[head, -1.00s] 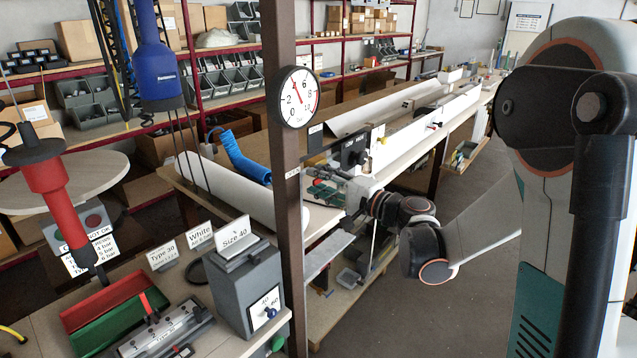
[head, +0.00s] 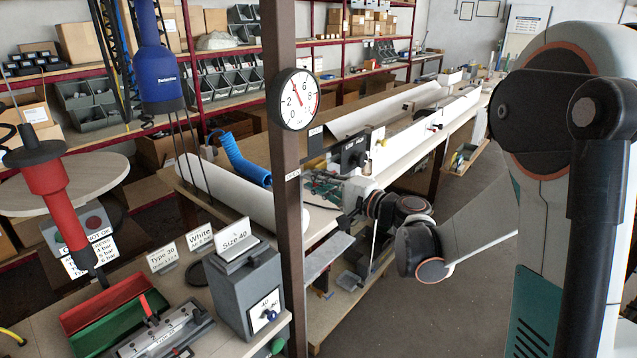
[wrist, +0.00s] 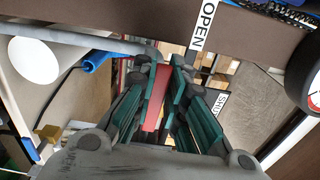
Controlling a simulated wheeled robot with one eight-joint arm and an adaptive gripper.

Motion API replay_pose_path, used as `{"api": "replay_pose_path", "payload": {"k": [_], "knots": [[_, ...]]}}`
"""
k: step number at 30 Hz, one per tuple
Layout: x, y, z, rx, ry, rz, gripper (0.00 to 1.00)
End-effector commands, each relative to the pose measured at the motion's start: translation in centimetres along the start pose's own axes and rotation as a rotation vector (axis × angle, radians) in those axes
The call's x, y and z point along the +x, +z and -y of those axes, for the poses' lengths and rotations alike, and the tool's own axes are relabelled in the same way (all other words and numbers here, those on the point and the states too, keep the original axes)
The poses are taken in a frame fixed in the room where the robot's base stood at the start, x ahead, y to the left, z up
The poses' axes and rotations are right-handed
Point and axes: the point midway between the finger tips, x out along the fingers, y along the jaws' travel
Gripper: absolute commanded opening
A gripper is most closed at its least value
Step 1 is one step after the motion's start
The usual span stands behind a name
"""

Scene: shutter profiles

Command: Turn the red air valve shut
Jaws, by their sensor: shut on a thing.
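The red air valve's lever (wrist: 155,102) shows in the wrist view as a red strip between my gripper's green-and-black fingers. My gripper (wrist: 160,72) is closed on it, and the fingers hide much of the lever and its pivot. An OPEN label (wrist: 207,25) is above right of the fingers, and a SHUT label (wrist: 218,103) is to their right. In the head view my gripper (head: 325,187) is small, just right of the brown post; the lever cannot be made out there.
The brown post (head: 288,210) carries a round pressure gauge (head: 297,99), whose edge also shows in the wrist view (wrist: 308,75). A blue coiled hose (head: 242,160) and a white roll (head: 228,195) lie behind. A grey box (head: 245,290) stands on the front bench.

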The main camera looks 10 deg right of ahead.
Motion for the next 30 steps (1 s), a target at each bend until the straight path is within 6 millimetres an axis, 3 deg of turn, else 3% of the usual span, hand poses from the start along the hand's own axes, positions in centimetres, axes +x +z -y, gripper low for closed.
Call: {"api": "replay_pose_path", "payload": {"k": [8,30], "knots": [[-0.1,0.0,0.8,0.154,0.001,0.0,0.0],[-0.1,-1.9,4.0,0.847,0.001,0.0,0.0]]}}
